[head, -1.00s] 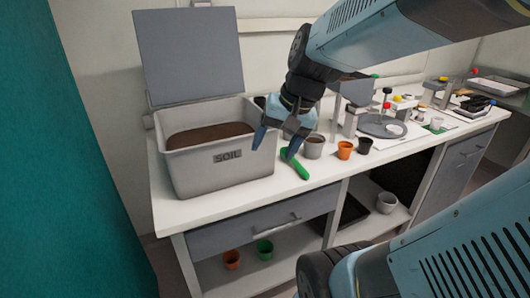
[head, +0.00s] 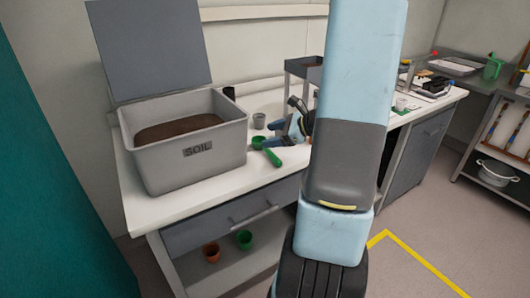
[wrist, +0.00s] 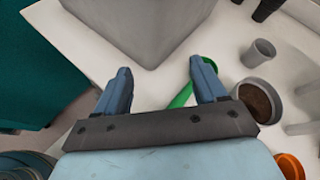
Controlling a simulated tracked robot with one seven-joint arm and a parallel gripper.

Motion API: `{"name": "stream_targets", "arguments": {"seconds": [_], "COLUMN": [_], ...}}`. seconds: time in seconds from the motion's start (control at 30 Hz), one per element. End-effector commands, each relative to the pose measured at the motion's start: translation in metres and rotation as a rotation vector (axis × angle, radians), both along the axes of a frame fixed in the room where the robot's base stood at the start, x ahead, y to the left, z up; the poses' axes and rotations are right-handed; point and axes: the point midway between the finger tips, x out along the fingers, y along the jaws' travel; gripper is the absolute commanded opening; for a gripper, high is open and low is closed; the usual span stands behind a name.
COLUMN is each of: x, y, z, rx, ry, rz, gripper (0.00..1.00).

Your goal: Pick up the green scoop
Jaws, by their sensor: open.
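The green scoop (head: 271,157) lies on the white bench, just right of the soil bin (head: 213,163). My gripper (head: 271,135) is open and empty beside it, low over the bench, its blue fingers pointing toward the bin. In the wrist view my gripper (wrist: 160,70) has its fingers wide apart. The scoop (wrist: 182,97) shows there between the fingers, close to the right one, which hides part of it. I cannot tell whether that finger touches it. My forearm covers part of the bench in the head view.
The grey bin, holding dark soil with its lid raised, stands close in front of the fingers. In the wrist view, a soil-filled pot (wrist: 257,100), an empty grey pot (wrist: 258,52) and an orange pot (wrist: 290,166) stand to the right. The bench front left of the scoop is clear.

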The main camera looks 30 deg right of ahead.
Motion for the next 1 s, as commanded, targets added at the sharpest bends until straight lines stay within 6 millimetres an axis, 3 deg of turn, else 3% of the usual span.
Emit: {"name": "stream_targets", "arguments": {"seconds": [0.1,0.2,0.37,1.0], "x": [0.002,0.003,0.002,0.072], "y": [-0.036,-0.058,-0.076,-0.050], "z": [-0.021,-0.034,-0.044,-0.077], "rx": [0.100,0.158,0.204,0.209], "ry": [0.018,0.025,0.028,0.029], "rz": [-0.158,-0.254,-0.335,-0.345], "gripper": [0.71,0.71,0.71,0.71]}}
